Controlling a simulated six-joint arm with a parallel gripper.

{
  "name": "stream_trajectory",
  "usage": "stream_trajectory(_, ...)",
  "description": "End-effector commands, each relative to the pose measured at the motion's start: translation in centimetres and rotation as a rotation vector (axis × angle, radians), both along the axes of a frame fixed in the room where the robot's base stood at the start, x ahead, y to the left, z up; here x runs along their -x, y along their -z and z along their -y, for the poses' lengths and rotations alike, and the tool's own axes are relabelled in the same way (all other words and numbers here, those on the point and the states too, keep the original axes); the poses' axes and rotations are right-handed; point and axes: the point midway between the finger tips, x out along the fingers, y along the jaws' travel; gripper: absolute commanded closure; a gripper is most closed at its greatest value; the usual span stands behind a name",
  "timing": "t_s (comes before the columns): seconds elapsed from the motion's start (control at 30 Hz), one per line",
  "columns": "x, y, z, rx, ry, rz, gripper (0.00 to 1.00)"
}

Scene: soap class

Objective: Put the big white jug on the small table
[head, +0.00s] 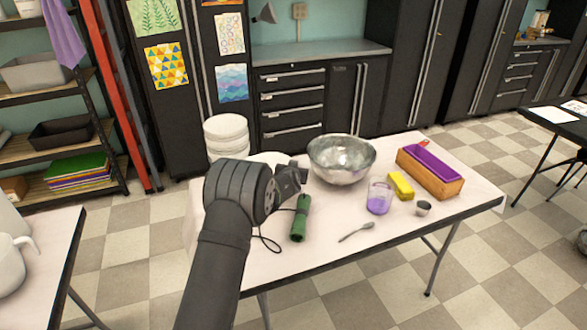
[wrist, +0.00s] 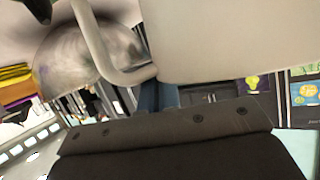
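My gripper (head: 292,180) is over the left part of the white-topped table (head: 335,262), beside the steel bowl (head: 342,160). My forearm hides part of the area there. In the wrist view, a large white jug body (wrist: 225,40) with a looped handle (wrist: 108,50) is close to the camera. Whether my fingers grip it is not clear. In the head view, a pale rounded shape (head: 268,158) shows behind my gripper, mostly hidden. Another white jug (head: 12,265) with a handle stands on the table at the left edge (head: 55,230). I cannot tell which table is the small one.
A white stack (head: 226,135) stands behind my arm. A green rolled item (head: 300,218), a spoon (head: 356,231), a glass with purple contents (head: 379,197), a yellow block (head: 401,186), a small cup (head: 423,208) and a wooden box (head: 430,172) share the table.

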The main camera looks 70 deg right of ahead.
Motion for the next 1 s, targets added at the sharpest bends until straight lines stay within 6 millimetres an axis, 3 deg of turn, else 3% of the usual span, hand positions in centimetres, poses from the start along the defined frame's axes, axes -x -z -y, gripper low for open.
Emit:
stream_trajectory(0.03, 0.0, 0.0, 0.0, 0.002, 0.0, 0.001, 0.94)
stream_trajectory(0.13, 0.0, 0.0, 0.0, 0.001, 0.0, 0.0, 0.74)
stream_trajectory(0.17, 0.0, 0.0, 0.0, 0.001, 0.0, 0.0, 0.72)
stream_trajectory(0.57, 0.2, -0.1, -0.6, -0.002, -0.001, -0.003, 0.72)
stream_trajectory(1.0, 2.2, -3.1, -6.8, -0.001, 0.0, 0.0, 0.72)
